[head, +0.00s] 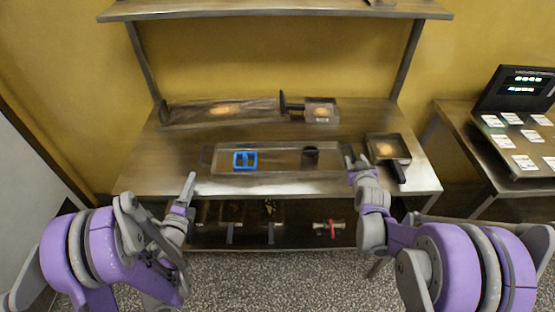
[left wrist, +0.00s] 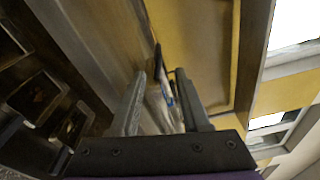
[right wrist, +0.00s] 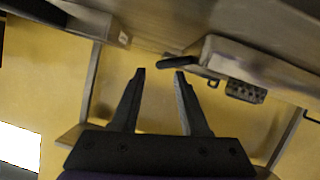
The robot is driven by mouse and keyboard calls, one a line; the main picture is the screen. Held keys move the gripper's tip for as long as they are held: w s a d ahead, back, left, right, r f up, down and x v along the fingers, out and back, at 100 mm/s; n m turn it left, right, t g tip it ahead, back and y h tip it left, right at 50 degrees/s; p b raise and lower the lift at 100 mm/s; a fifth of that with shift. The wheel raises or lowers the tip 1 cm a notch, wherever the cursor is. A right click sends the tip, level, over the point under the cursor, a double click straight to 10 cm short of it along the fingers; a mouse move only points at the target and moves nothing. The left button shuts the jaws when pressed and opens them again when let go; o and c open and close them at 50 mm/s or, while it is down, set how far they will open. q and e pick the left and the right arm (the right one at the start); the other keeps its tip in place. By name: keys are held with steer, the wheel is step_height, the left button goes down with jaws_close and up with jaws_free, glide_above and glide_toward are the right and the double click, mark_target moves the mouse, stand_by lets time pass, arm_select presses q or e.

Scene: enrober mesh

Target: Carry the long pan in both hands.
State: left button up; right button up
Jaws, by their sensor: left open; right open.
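The long pan (head: 281,161), a shallow metal tray with a dark handle at each end, lies on the steel table near its front edge. A blue frame-like piece (head: 245,160) sits in its left part and a dark cup (head: 310,155) in its right part. My left gripper (head: 188,188) is open, in front of and left of the pan's left end, apart from it. My right gripper (head: 359,165) is open beside the right handle. In the right wrist view a dark handle (right wrist: 179,64) shows close to the fingertips; I cannot tell whether they touch.
Behind are another long tray (head: 195,112) with a golden piece and a small pan (head: 320,110). Another small pan (head: 388,148) stands right of the long pan, close to my right gripper. A shelf (head: 280,9) hangs above. A side table (head: 490,150) holds a screen and cards.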

steer(key=v, duration=0.6)
steer(key=shift+s+r, duration=0.1)
steer(key=shift+s, duration=0.3)
